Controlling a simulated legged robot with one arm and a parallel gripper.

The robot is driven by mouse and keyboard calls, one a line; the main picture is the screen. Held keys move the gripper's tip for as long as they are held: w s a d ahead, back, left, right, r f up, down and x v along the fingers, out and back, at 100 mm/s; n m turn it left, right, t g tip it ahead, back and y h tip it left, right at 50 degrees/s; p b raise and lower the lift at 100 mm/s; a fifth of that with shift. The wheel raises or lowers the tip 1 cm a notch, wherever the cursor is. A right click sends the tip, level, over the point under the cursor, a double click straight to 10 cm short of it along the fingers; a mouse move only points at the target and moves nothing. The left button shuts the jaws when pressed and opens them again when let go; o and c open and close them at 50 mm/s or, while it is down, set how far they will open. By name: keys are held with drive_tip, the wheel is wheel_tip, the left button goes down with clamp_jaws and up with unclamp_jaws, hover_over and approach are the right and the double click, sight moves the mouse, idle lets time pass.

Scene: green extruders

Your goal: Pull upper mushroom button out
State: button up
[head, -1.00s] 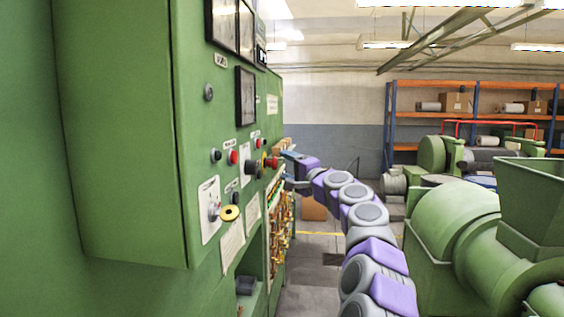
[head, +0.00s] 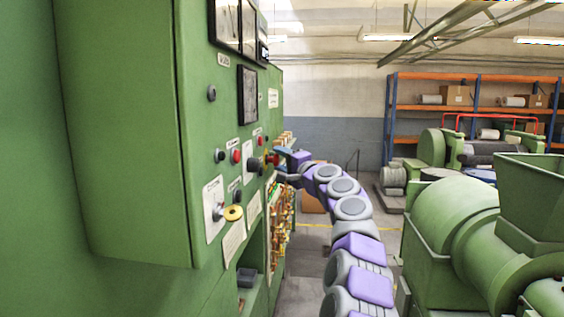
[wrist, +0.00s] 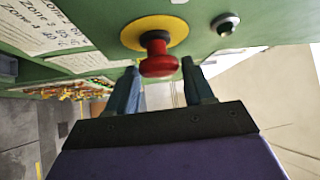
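The red mushroom button (wrist: 158,58) has a yellow round collar (wrist: 150,30) and sticks out from the green panel in the wrist view. In the head view a small red knob with a yellow collar (head: 271,160) shows on the cabinet front beside my gripper (head: 282,153). My gripper (wrist: 160,68) is open, with one blue-grey finger on each side of the button. There is a gap between the button and each finger. The button head lies between the fingertips. A yellow disc (head: 233,213) sits lower on the panel in the head view.
The green cabinet (head: 130,130) fills the left. A silver-rimmed panel fitting (wrist: 226,23) is close to the right finger. Other knobs, such as a red one (head: 236,156), dot the panel. Green machines (head: 455,225) stand at right; floor shows between.

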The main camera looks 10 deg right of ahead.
drive_tip(key=shift+a, duration=0.5)
drive_tip(key=c, duration=0.3)
drive_tip(key=shift+d, duration=0.1)
clamp_jaws()
drive_tip(key=shift+s+d+f, duration=0.1)
drive_tip(key=shift+s+d, duration=0.05)
drive_tip(key=shift+d, duration=0.2)
drive_tip(key=shift+o, duration=1.4)
unclamp_jaws()
drive_tip(key=o, duration=0.4)
drive_tip(key=shift+d, duration=0.25)
drive_tip(key=shift+c, duration=0.2)
